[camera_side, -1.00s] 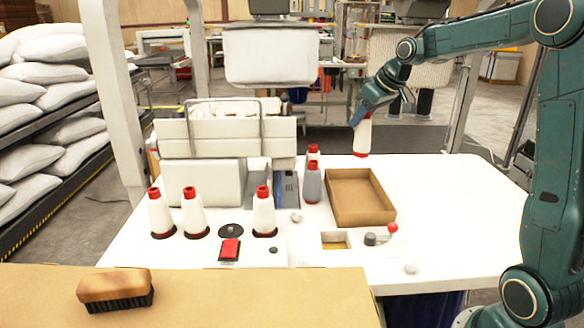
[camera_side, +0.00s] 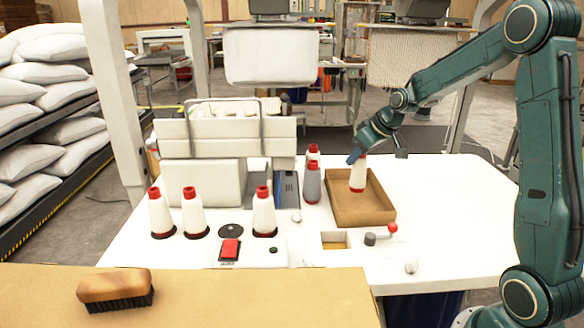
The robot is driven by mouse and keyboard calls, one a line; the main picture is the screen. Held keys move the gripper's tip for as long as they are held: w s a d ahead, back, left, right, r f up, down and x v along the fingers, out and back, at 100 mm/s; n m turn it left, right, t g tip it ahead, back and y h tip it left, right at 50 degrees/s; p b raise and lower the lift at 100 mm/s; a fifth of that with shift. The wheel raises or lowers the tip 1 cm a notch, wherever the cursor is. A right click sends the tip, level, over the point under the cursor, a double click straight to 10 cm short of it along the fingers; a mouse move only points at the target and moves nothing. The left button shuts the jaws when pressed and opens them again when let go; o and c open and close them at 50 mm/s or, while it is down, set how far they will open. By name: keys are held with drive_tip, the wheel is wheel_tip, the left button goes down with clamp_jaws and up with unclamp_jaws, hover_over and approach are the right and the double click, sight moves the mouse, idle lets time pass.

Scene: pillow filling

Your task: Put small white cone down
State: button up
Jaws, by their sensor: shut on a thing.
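A small white cone (camera_side: 358,174) with a red lower rim is upright over the inside of the brown open box (camera_side: 366,216). Its lower end is inside the box's outline; I cannot tell whether it touches the floor of the box. My gripper (camera_side: 358,156) is shut on the top of the cone, and its fingers hide the cone's tip.
Three white cones with red tops, one of them (camera_side: 264,213), stand on the white table (camera_side: 450,215) to the left. A grey cone (camera_side: 312,184) stands close left of the box. A red-knobbed lever (camera_side: 391,228) is in front. The table is clear to the right.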

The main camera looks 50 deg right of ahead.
sight(357, 165)
drive_tip(key=shift+f, duration=1.6)
drive_tip(key=shift+f, duration=0.15)
drive_tip(key=o, duration=0.9)
drive_tip(key=shift+o, duration=0.2)
drive_tip(key=shift+r, duration=0.25)
drive_tip(key=v, duration=1.2)
